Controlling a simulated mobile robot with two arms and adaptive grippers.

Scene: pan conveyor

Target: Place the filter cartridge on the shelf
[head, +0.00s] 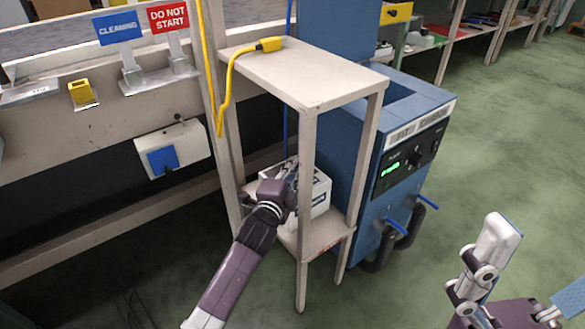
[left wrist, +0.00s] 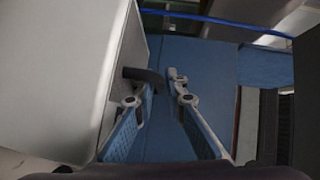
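A white box with dark printing, seemingly the filter cartridge (head: 321,194), sits on the lower board of the small beige shelf stand (head: 314,77). A shelf leg partly hides it. My left gripper (head: 289,172) reaches in at the lower level beside the box; its fingertips are partly hidden. In the left wrist view, the two fingers (left wrist: 155,88) stand apart, with a large pale box face (left wrist: 65,75) to the left, outside the gap. A dark stub shows near the left fingertip. My right gripper (head: 525,270) is at the bottom right, fingers spread, partly cut off.
A blue machine (head: 405,155) with a control panel and dark hoses stands right against the stand. A yellow cable (head: 229,85) crosses the stand's top. A conveyor frame (head: 70,130) with signs runs along the left. Green floor (head: 510,140) is open to the right.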

